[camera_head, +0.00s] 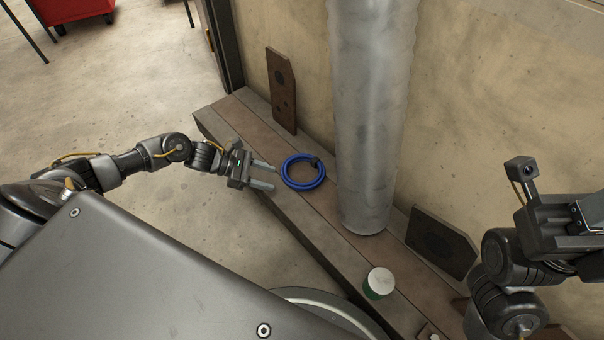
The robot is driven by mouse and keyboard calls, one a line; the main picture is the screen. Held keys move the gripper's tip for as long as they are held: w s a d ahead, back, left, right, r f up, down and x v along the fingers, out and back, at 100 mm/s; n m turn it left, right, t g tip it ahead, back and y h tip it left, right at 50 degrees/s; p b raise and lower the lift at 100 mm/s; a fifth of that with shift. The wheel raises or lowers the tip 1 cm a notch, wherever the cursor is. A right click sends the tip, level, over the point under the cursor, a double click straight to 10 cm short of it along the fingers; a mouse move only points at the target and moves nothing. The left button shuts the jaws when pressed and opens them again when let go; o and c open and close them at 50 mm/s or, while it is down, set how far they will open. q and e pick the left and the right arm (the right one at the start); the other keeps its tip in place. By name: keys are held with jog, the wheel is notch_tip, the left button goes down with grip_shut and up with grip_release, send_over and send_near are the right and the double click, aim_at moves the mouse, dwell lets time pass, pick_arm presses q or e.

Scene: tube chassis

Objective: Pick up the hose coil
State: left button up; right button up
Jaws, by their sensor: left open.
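The blue hose coil (290,182) lies flat on the brown bench (335,235), just left of the metal pipe. A dark clip or tie shows on its upper right side. My left gripper (270,174) comes in from the left, its two fingers apart and pointing right at the coil. The fingertips are close to the coil's left edge, with nothing between them. I cannot tell whether they touch it. My right arm (505,265) is at the right edge, and its gripper fingers do not show.
A brown plate (281,90) and a dark plate (441,243) lean on the wall. A green can with a pale lid (379,281) stands nearer on the bench. A red bin (75,10) is far left.

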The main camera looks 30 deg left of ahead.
aim_at(296, 186)
pick_arm(q)
jog(key=b+x, duration=0.3)
jog(key=x, duration=0.7)
jog(key=shift+d+f+b, duration=0.1)
jog(key=shift+d+b, duration=0.05)
jog(key=shift+b, duration=0.15)
grip_shut()
